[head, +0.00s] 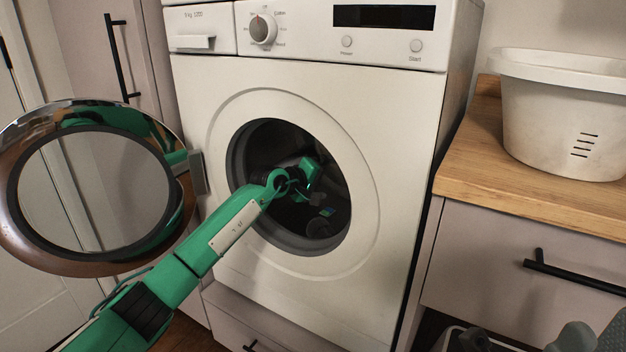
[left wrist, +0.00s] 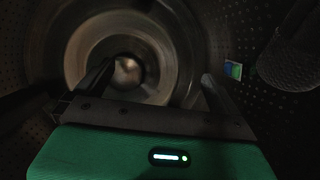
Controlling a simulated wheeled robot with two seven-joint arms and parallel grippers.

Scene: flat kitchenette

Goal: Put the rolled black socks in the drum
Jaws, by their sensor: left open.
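My left gripper (head: 298,189) reaches through the washer's round opening into the dark drum (head: 262,160). In the left wrist view my left gripper (left wrist: 155,88) has its fingers apart, with nothing between them and the drum's back behind. A dark, rounded, textured bundle, which looks like the rolled black socks (left wrist: 291,58), lies against the perforated drum wall, to the right of the fingers and apart from them. In the head view a dark lump, likely the same socks (head: 319,228), shows low in the drum. The light is too dim to be sure. My right gripper does not show clearly.
The washer door (head: 185,215) stands open at the left. A small blue-green item (head: 327,211) is in the drum, also in the left wrist view (left wrist: 233,70). A white tub (head: 560,125) stands on the wooden counter (head: 490,180). Grey shapes at bottom right are unclear.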

